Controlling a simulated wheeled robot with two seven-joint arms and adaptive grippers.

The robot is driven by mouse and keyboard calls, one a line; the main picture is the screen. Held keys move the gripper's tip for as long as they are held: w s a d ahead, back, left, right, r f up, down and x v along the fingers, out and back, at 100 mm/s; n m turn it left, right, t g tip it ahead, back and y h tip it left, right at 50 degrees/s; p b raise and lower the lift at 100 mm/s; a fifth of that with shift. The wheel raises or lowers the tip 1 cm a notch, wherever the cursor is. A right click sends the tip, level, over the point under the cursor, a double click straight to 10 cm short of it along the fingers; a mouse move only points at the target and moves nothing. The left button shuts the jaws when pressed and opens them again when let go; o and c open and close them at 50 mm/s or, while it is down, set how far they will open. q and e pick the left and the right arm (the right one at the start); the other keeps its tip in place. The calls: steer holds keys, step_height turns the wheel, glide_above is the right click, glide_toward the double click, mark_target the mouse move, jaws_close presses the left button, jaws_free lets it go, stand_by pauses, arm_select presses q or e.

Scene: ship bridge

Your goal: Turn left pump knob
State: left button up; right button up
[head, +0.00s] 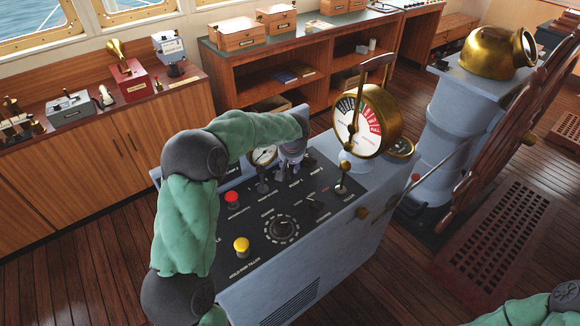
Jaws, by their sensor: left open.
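The grey console (330,262) has a dark sloped panel (305,205) with several small dark knobs in a row near its far edge. The left pump knob (262,187) appears to be the leftmost of these; the labels are too small to read surely. My left arm arcs over the panel from the left. My left gripper (291,164) is open and points down at the row of knobs, just right of the leftmost one. It partly hides the knobs there, and I cannot tell whether it touches one. My right gripper is out of view; only part of my right arm shows at bottom right.
A red button (232,198), a yellow button (241,245) and a large round dial (282,229) sit on the panel. A brass telegraph (366,120) stands at the panel's far right. A wooden ship's wheel (520,135) stands further right.

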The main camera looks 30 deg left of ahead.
arm_select(q)
steer(key=v, duration=0.8)
